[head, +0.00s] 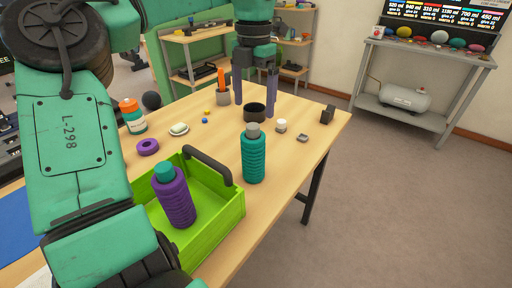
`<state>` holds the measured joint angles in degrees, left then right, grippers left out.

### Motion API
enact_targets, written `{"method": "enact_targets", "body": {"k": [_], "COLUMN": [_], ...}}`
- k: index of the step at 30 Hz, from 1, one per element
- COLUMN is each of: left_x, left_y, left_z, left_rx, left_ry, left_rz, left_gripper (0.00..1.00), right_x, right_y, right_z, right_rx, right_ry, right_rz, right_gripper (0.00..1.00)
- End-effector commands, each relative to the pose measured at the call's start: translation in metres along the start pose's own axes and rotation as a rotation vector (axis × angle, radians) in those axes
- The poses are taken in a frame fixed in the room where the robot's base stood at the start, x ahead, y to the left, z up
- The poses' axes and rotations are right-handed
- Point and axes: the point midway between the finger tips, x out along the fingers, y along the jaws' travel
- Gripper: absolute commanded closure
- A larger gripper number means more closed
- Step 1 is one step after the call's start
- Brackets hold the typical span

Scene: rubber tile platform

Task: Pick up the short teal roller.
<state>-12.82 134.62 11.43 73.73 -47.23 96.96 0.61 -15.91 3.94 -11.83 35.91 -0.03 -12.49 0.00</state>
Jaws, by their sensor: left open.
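A ridged teal roller (254,160) with a grey top stands upright on the wooden table, just right of the green crate. A ridged purple roller (176,204) with a teal top stands inside the crate, leaning slightly. My left gripper (254,107) hangs from the top of the view with its dark purple fingers pointing down and spread apart. It is beyond the teal roller in the picture, higher up and apart from it. A black cup (254,115) shows between and below the fingertips; I cannot tell its distance from them. My right gripper is not in view.
The lime green crate (229,213) has a dark handle. Nearby on the table (290,170) are an orange-capped bottle (133,117), a purple ring (148,147), a soap dish (179,129), a grey cup with an orange item (223,97) and small items.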

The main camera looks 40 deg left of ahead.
Motion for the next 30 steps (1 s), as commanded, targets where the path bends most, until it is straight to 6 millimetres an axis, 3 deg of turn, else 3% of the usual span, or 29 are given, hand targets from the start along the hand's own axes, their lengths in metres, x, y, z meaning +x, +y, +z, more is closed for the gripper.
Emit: {"method": "enact_targets", "body": {"k": [8,20,27,30], "left_x": [0.068,0.130,0.135,0.135], "left_y": [-0.001,-0.003,-0.003,-0.003], "left_z": [0.000,0.002,0.003,0.003], "left_rx": [0.001,-0.001,-0.001,-0.001], "left_ry": [0.000,-0.003,-0.006,-0.006], "left_rz": [-0.007,-0.008,-0.008,-0.007], "left_gripper": [0.00,0.00,0.00,0.38], "right_x": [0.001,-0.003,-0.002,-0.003], "right_y": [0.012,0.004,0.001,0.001], "right_z": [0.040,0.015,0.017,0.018], "right_rx": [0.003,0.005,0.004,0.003], "right_ry": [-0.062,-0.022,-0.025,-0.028], "right_rz": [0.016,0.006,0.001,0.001], "right_gripper": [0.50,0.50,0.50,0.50]}}
